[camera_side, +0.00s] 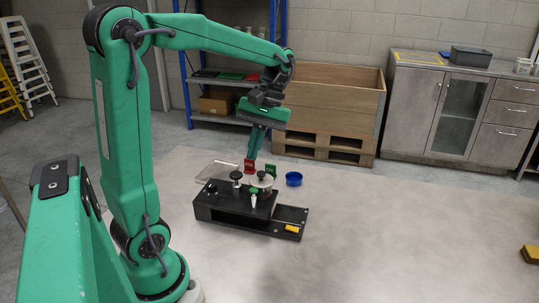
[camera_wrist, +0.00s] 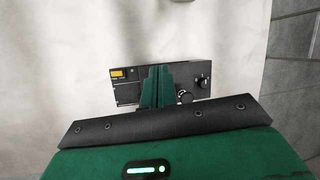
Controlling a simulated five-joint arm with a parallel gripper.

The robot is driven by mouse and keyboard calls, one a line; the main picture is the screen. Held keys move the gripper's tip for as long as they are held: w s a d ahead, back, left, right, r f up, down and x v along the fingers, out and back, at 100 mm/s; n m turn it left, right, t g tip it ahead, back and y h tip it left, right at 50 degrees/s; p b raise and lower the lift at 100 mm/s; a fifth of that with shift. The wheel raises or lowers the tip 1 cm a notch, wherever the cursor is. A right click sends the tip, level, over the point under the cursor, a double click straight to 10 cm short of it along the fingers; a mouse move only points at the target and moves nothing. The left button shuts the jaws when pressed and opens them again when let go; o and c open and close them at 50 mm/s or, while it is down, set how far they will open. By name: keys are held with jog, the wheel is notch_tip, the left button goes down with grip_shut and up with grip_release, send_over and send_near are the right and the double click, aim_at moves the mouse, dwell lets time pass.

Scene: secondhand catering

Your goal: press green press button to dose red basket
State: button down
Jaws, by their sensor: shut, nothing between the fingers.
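A black machine (camera_side: 235,208) stands on the pale floor, with dark knobs and a round pale disc (camera_side: 261,181) on top. A small green-topped piece (camera_side: 253,190) sits at its front edge; I cannot tell for sure that it is the green press button. A small red item (camera_side: 249,166) stands behind the machine top; whether it is the red basket is unclear. My gripper (camera_side: 251,157) points down above the machine, close to the red item, shut and empty. In the wrist view my gripper (camera_wrist: 157,70) covers the middle of the machine (camera_wrist: 127,93).
A green item (camera_side: 271,171) and a blue bowl (camera_side: 293,179) stand behind and right of the machine. A clear tray (camera_side: 217,170) lies at its back left. A yellow block (camera_side: 292,228) sits on its right end.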

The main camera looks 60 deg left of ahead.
jog(key=shift+w+a+f+n+g+h, duration=0.15)
jog(key=shift+w+a+n+g+h, duration=0.1)
jog(key=shift+a+n+g, duration=0.25)
jog(key=shift+w+a+f+n+g+h, duration=0.2)
jog(key=shift+a+n+g, duration=0.1)
jog(key=shift+a+n, duration=0.25)
jog(key=shift+w+a+f+n+g+h, duration=0.1)
jog(key=shift+w+a+n+g+h, duration=0.15)
jog(key=shift+a+n+g, duration=0.25)
jog(key=shift+f, duration=0.1)
send_near(254, 191)
jog(key=shift+s+d+f, duration=0.2)
jog(key=shift+s+f, duration=0.4)
jog(key=shift+s, duration=0.2)
jog(key=shift+s+d+f, duration=0.2)
jog(key=shift+s+f, duration=0.35)
jog(key=shift+s, duration=0.3)
jog(key=shift+s+d+f, duration=0.25)
jog(key=shift+s+f, duration=0.35)
jog(key=shift+s, duration=0.2)
jog(key=shift+f, duration=1.05)
dwell(1.1)
jog(key=shift+r, duration=0.1)
dwell(0.3)
jog(key=shift+r, duration=0.95)
jog(key=shift+r, duration=0.15)
